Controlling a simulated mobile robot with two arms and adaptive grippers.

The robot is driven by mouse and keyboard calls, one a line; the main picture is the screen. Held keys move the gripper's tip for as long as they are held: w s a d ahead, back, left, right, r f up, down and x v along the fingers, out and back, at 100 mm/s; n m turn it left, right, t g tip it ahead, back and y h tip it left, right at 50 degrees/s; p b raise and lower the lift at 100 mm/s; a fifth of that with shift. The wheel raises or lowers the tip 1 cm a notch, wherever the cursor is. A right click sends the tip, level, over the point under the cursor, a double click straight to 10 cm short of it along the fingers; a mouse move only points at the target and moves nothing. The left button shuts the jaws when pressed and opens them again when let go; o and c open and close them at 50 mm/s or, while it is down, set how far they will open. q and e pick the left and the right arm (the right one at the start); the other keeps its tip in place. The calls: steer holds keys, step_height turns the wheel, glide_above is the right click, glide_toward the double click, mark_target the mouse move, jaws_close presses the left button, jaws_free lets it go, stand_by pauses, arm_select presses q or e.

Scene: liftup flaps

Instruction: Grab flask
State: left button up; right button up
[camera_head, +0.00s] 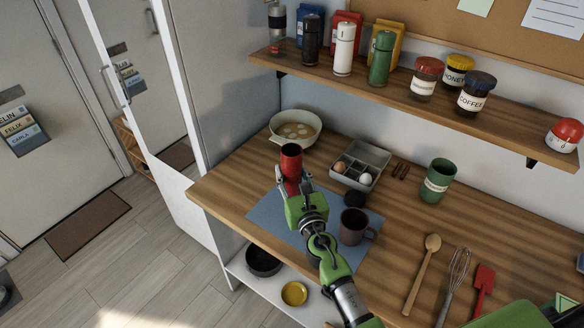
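A red flask-like cylinder (291,160) with a dark open-looking top stands upright near the far left edge of the blue mat (268,215). My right gripper (293,182), on the green arm from the bottom, has its fingers on both sides of the red cylinder and appears closed on it. The cylinder's lower part is hidden by the gripper, so I cannot tell whether it touches the mat. A black flask (311,40), a white flask (343,50) and a green flask (381,58) stand upright on the shelf. My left gripper is not in view.
A dark mug (353,226) and a small dark lid-like disc (355,199) are close right of my arm. A pan (296,128) and an egg tray (361,165) sit behind. A green cup (437,181) and utensils (421,275) are right. The shelf (400,93) overhangs the back.

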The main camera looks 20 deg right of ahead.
mark_target(292, 171)
steer(key=s+r+p, duration=0.2)
steer(key=r, duration=0.1)
steer(key=shift+a+r, duration=0.15)
steer(key=shift+a, duration=0.25)
steer(key=s, duration=0.1)
steer(key=s+a+r+p, duration=0.1)
steer(key=s, duration=0.1)
steer(key=s+a+r, duration=0.1)
steer(key=s, duration=0.1)
steer(key=shift+p, duration=0.3)
steer(key=shift+s+a+r, duration=0.2)
steer(key=shift+s, duration=0.35)
steer(key=shift+s+a+r, duration=0.15)
steer(key=shift+s+r, duration=0.05)
steer(key=shift+s, duration=0.3)
steer(key=shift+s+a+r, duration=0.2)
steer(key=shift+s, duration=0.35)
